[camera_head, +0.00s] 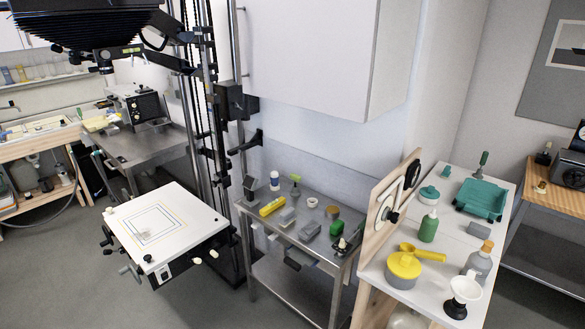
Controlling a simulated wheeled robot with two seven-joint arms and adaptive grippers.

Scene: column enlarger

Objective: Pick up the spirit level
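Neither of my grippers can be made out in the head view.
The enlarger's white baseboard (157,226) and column stand to the left. A wooden panel (383,220) and a crowded white bench (455,244) stand right. Open floor lies in front.

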